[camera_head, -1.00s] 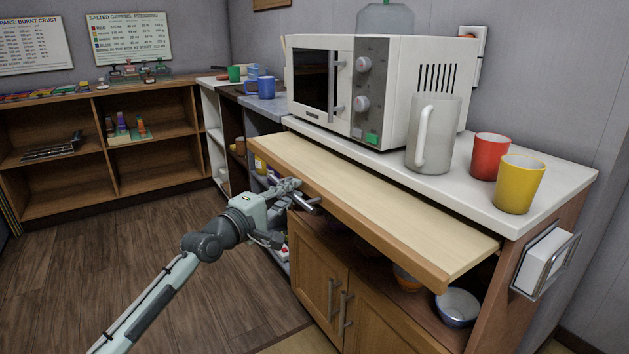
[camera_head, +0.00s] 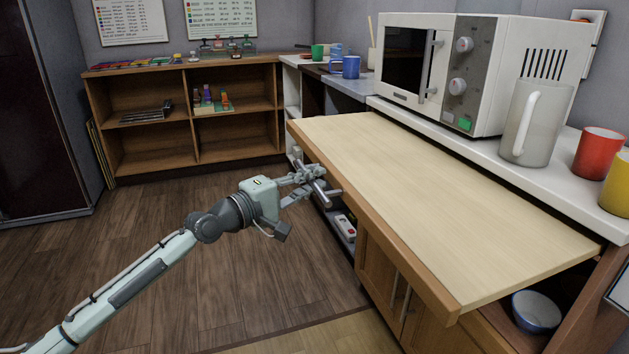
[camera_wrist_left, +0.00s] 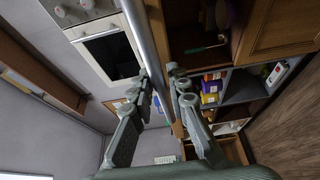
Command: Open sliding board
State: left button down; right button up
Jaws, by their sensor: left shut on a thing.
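The sliding board (camera_head: 425,190) is a pale wooden panel with a brown front edge. It sticks well out from under the white counter in the head view. A grey metal bar handle (camera_head: 323,195) is at the board's front edge, toward its far end. My left gripper (camera_head: 316,182) is shut on this handle. In the left wrist view, the bar (camera_wrist_left: 150,50) runs between the fingers of the left gripper (camera_wrist_left: 161,78). My right gripper is in neither view.
A white microwave (camera_head: 475,75), a grey pitcher (camera_head: 533,130), a red mug (camera_head: 598,155) and a yellow mug (camera_head: 618,190) stand on the counter behind the board. A blue-white bowl (camera_head: 537,312) sits on the shelf below. The wooden floor at left is clear.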

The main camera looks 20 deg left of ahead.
pick_arm(q)
jog(key=c, duration=1.4)
grip_release()
jog(key=shift+c, duration=0.2)
jog(key=v, duration=1.2)
jog(key=shift+d, duration=0.1)
